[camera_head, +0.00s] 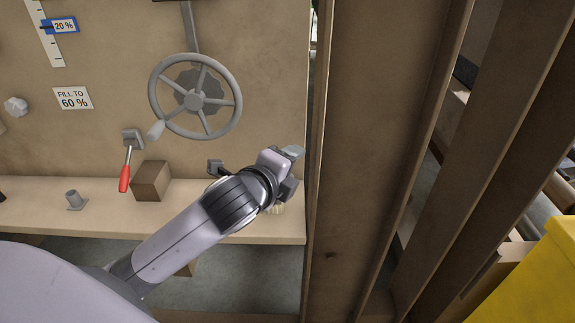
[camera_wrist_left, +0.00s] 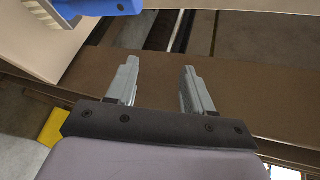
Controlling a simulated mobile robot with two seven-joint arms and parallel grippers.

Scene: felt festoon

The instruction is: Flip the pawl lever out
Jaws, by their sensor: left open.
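A lever with a red handle (camera_head: 125,178) hangs down and slightly left from a grey bracket (camera_head: 132,138) on the wooden panel; it looks like the pawl lever. Right of it is a grey spoked handwheel (camera_head: 211,121) with a dark toothed disc (camera_head: 185,79) behind it and a pale knob at its lower left. My left gripper (camera_head: 294,168) is right of and below the wheel, near the panel's right edge, well apart from the lever. In the left wrist view my left gripper (camera_wrist_left: 162,72) has its fingers spread with nothing between them. My right gripper is not in view.
A ledge (camera_head: 40,222) runs below the panel, carrying a brown block (camera_head: 151,181) and a small grey peg (camera_head: 73,198). A thick brown post (camera_head: 365,140) stands right of my gripper. A yellow box (camera_head: 530,275) is at the lower right. A "FILL TO 60 %" sign (camera_head: 73,98) hangs left.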

